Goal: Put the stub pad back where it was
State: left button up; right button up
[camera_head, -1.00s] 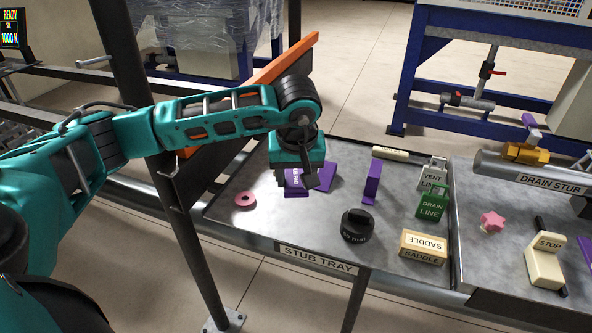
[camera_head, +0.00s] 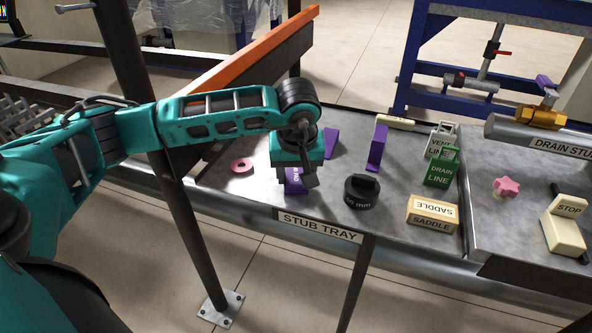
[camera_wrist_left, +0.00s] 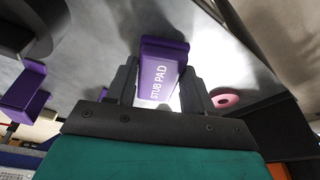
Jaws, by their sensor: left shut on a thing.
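The stub pad (camera_head: 295,182) is a purple block with white lettering. The gripper hides part of the pad in the head view. I cannot tell whether the pad touches the tray surface. My right gripper is not in view.
A pink ring (camera_head: 241,165) lies to the left. Purple pieces (camera_head: 331,142) and (camera_head: 377,148) stand behind. A black 60 mm cap (camera_head: 362,191), a SADDLE block (camera_head: 432,213) and a green DRAIN LINE tag (camera_head: 440,168) are to the right. A dark post (camera_head: 180,180) stands at front left.

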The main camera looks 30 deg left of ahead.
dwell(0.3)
pick_arm(q)
jog(key=shift+f, duration=0.1)
jog(key=shift+f, duration=0.15)
jog(key=o, duration=0.7)
jog(key=shift+o, duration=0.3)
jog(key=o, duration=0.5)
jog(key=shift+o, duration=0.2)
